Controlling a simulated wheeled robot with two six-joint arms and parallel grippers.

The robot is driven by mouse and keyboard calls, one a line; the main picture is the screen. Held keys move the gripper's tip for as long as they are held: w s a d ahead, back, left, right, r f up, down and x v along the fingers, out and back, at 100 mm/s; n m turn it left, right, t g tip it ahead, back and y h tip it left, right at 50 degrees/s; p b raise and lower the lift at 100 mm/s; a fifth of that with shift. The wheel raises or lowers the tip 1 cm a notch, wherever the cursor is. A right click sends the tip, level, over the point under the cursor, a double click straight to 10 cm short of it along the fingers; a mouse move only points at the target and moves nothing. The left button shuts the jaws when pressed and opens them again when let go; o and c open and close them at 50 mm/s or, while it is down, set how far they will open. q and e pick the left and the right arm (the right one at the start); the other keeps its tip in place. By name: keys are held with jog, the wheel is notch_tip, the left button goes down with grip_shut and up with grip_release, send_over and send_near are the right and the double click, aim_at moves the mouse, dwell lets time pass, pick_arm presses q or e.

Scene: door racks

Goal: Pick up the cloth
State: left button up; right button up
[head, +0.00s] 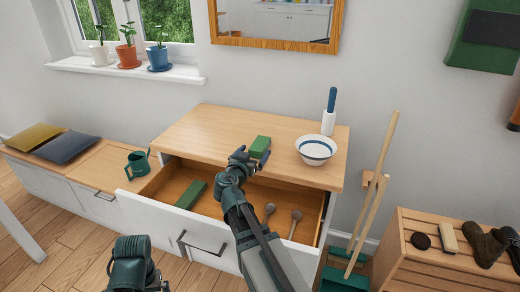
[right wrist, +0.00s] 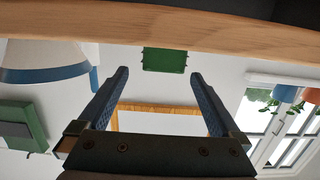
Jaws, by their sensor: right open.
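A small green folded block, which looks like the cloth (head: 261,144), lies on the dresser top near its front edge. A green block also shows between my fingers in the right wrist view (right wrist: 165,60), just past the wooden edge. My right gripper (head: 254,158) is open and empty at the dresser's front edge, close to the green block, with its fingers pointing toward it. A second, darker green flat piece (head: 190,194) lies in the open drawer; I cannot tell whether it is cloth. Only part of my left arm shows at the bottom; its fingers are not visible.
The drawer (head: 165,213) is pulled out below my right arm, with two wooden spoons (head: 295,218) inside. A white bowl (head: 316,151) and a blue-handled tool in a white holder (head: 329,112) stand right of the cloth. A green watering can (head: 138,163) stands on the bench.

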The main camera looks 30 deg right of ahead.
aim_at(260, 143)
jog(key=shift+x, duration=1.15)
jog(key=x, duration=0.1)
jog(key=b+x, duration=0.1)
jog(key=x, duration=0.3)
jog(key=shift+w+a+f+b, duration=0.1)
jog(key=shift+w+f+b, duration=0.15)
jog(key=shift+b, duration=0.05)
jog(key=c, duration=1.5)
jog(key=shift+r+p, duration=0.8)
jog(key=shift+p, duration=0.05)
jog(key=shift+s+a+r+p, duration=0.15)
jog(key=shift+r+p, duration=0.45)
jog(key=shift+s+a+r+p, duration=0.1)
jog(key=shift+a+r+p, duration=0.05)
jog(key=shift+r+p, duration=0.5)
jog(key=w+a+f+v, duration=0.1)
jog(key=f+v, duration=0.1)
jog(key=v, duration=1.3)
jog(key=shift+a+r+p, duration=0.25)
jog(key=shift+r+p, duration=0.05)
jog(key=shift+p, duration=0.15)
